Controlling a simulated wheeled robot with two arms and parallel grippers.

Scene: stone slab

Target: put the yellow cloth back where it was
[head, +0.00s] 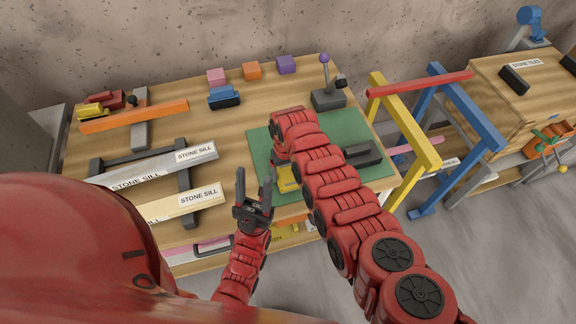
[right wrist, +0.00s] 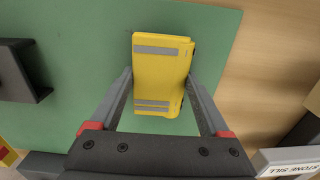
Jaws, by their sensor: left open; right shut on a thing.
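The yellow cloth (right wrist: 160,75), a folded pad with grey stripes, is between the two fingers of my right gripper (right wrist: 160,82) in the right wrist view. The gripper is shut on it, over the green mat (right wrist: 85,85). I cannot tell whether the cloth touches the mat. In the head view only a small part of the cloth (head: 287,181) shows; my right arm hides the rest and most of the right gripper. The green mat (head: 261,145) lies on the wooden bench. My left gripper (head: 254,190) is open and empty near the bench's front edge.
A dark grey bracket (head: 362,154) lies on the mat's right part. A lever device (head: 328,97) stands behind it. Stone sills (head: 160,168) on dark supports fill the bench's left. Small coloured blocks (head: 252,70) line the back. Yellow and blue frames (head: 405,125) stand at right.

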